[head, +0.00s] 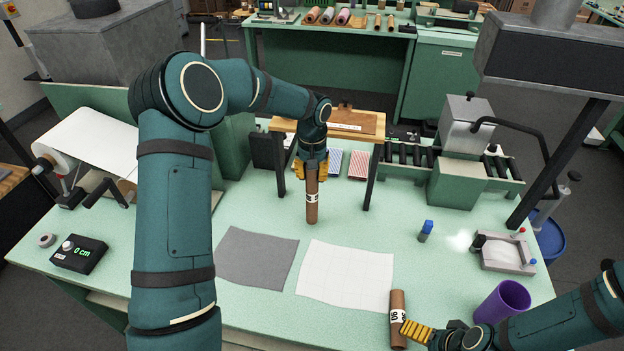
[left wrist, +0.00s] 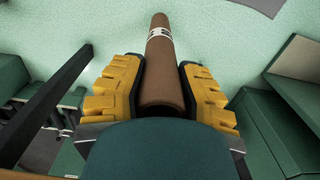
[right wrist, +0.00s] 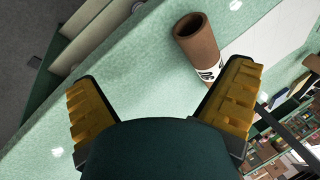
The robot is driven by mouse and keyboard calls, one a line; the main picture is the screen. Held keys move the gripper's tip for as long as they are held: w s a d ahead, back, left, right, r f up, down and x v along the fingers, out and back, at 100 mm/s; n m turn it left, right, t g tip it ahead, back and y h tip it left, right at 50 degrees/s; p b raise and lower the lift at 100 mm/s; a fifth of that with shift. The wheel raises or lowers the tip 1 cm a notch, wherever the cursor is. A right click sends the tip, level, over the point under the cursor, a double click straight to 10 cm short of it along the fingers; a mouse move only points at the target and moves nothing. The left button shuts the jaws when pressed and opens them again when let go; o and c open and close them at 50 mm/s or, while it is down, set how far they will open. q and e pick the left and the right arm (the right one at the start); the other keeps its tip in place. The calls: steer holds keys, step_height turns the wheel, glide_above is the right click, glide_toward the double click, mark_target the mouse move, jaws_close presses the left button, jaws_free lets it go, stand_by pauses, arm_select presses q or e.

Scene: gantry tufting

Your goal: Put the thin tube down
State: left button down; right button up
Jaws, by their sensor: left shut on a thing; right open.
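A thin brown tube (head: 312,205) with a white label band is upright between the yellow fingers of my left gripper (head: 311,168), in front of the small wooden-topped stand. Its lower end is at or just above the green table; I cannot tell whether it touches. In the left wrist view the tube (left wrist: 160,50) runs away from the fingers.
A grey sheet (head: 257,258) and a white sheet (head: 345,275) lie on the table in front of the held tube. A purple cup (head: 503,300), a blue-capped bottle (head: 426,231) and a small tray (head: 508,253) are at the right. The wooden-topped stand (head: 350,122) is close behind.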

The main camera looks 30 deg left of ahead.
arm_select(q)
steer(key=shift+f, duration=0.85)
arm_select(e)
steer(key=shift+f, duration=0.45)
arm_select(q)
steer(key=shift+w, duration=0.1)
steer(key=shift+f+b, duration=0.2)
steer(key=shift+b, duration=0.1)
arm_select(e)
steer(key=shift+f, duration=0.1)
arm_select(q)
steer(key=c, duration=0.8)
jaws_free()
steer(key=shift+o, duration=0.2)
steer(key=shift+r, duration=0.1)
steer(key=shift+r+p, duration=0.25)
steer(key=shift+p, duration=0.05)
arm_select(e)
steer(key=shift+r, duration=0.3)
arm_select(q)
step_height(320, 180, up, 12)
steer(key=shift+f, duration=0.1)
arm_select(e)
steer(key=shift+f, duration=0.15)
